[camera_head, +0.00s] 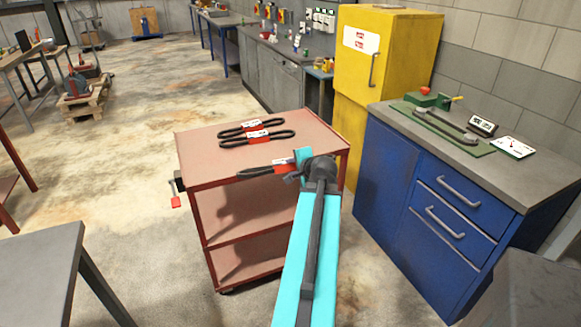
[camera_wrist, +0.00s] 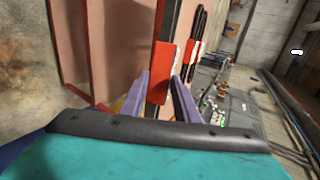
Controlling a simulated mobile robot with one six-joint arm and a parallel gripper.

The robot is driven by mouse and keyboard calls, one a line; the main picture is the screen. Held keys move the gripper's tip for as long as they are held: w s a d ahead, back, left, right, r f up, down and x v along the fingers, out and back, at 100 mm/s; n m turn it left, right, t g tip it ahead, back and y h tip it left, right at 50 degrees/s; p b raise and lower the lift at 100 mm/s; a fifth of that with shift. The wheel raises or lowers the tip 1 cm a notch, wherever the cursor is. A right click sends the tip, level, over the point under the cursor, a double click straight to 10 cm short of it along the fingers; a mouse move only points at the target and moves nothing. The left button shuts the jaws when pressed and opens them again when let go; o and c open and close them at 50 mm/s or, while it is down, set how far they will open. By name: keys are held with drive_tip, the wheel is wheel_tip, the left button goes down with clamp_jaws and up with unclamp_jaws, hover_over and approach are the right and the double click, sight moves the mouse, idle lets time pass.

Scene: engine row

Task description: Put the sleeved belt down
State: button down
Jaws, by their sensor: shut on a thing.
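The sleeved belt (camera_head: 256,172), a black loop with a red-and-white sleeve, is in my gripper (camera_head: 288,166) over the near side of the red cart's top (camera_head: 210,150). In the wrist view its red sleeve (camera_wrist: 163,72) lies between the two purple fingers of my gripper (camera_wrist: 161,95), which are shut on it. I cannot tell whether the belt touches the cart top. Two similar belts with sleeves lie farther back on the cart top, the rear one (camera_head: 241,131) and the front one (camera_head: 240,142). My wrist hides the cart's near right corner.
A blue cabinet (camera_head: 385,170) stands right of the cart, with a green mat (camera_head: 420,125), a gauge (camera_head: 482,126) and a paper card (camera_head: 512,147) on its worktop. A yellow cabinet (camera_head: 395,60) stands behind. The cart top's left part is clear.

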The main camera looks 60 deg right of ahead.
idle(0.4)
drive_tip(key=shift+w+a, duration=0.25)
drive_tip(key=shift+w, duration=0.2)
drive_tip(key=w+a+r+n+t+y, duration=0.1)
drive_tip(key=w+a+r+n+y, duration=0.2)
drive_tip(key=w+a, duration=1.1)
drive_tip(key=w+a+r+n+t+y, duration=0.1)
drive_tip(key=w+a+r+n+y, duration=0.2)
drive_tip(key=w+a, duration=1.05)
drive_tip(key=w+a+r, duration=0.3)
drive_tip(key=w+a, duration=0.1)
drive_tip(key=a, duration=0.7)
drive_tip(key=w+a+r, duration=0.3)
drive_tip(key=w+a, duration=0.1)
drive_tip(key=a, duration=0.8)
drive_tip(key=w+a+r+n, duration=0.1)
drive_tip(key=w+a, duration=0.3)
drive_tip(key=a, duration=0.7)
drive_tip(key=shift+a+r+y, duration=0.4)
drive_tip(key=shift+r, duration=0.5)
